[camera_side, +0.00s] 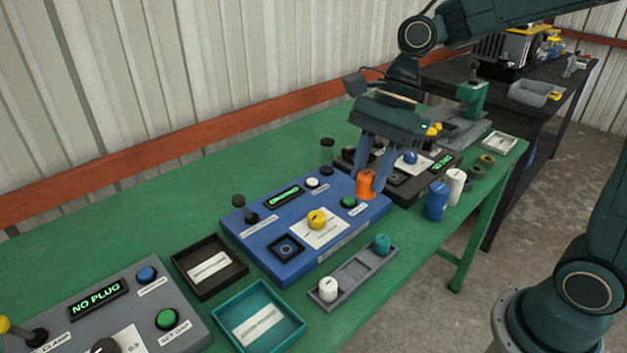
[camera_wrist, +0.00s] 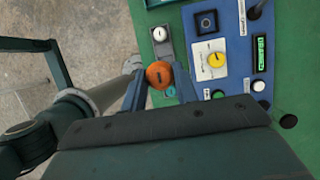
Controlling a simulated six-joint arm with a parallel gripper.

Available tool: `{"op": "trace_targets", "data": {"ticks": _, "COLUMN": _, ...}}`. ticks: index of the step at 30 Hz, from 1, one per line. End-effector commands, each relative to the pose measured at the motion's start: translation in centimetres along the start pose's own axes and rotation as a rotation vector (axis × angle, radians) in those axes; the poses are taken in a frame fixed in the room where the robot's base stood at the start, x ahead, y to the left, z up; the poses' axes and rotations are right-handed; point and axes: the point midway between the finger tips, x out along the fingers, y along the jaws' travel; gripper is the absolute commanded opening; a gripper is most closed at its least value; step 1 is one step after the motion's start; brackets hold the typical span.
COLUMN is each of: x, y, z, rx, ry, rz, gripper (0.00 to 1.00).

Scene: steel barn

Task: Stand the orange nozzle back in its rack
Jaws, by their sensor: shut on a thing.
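My gripper (camera_side: 371,178) is shut on the orange nozzle (camera_side: 365,185) and holds it above the right end of the blue panel. The nozzle also shows between the fingers in the wrist view (camera_wrist: 159,74), with a dark slot on its top. The grey rack (camera_side: 353,276) lies on the bench in front of the blue panel. A white nozzle (camera_side: 328,289) stands at its near left end and a teal nozzle (camera_side: 382,243) at its far right end; the middle place looks empty. In the wrist view, the orange nozzle hides part of the rack (camera_wrist: 164,49).
The blue panel (camera_side: 275,251) carries a lever, a yellow knob and buttons. A black tray (camera_side: 234,281) and a teal tray (camera_side: 285,340) lie to the left of the rack. Blue (camera_side: 436,201) and white (camera_side: 456,184) cylinders stand right of the gripper, near the bench's front edge.

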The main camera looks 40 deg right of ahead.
Motion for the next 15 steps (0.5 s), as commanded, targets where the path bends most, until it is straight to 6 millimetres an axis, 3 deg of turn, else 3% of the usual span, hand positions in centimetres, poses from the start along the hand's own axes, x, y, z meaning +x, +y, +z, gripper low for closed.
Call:
{"op": "trace_targets", "data": {"ticks": 5, "x": 2.0, "y": 0.1, "z": -0.8, "rx": 0.001, "ry": 0.000, "rz": 0.006, "gripper": 0.08}}
{"op": "trace_targets", "data": {"ticks": 15, "x": 7.9, "y": 0.2, "z": -3.2, "rx": 0.001, "ry": 0.002, "rz": 0.007, "gripper": 0.08}}
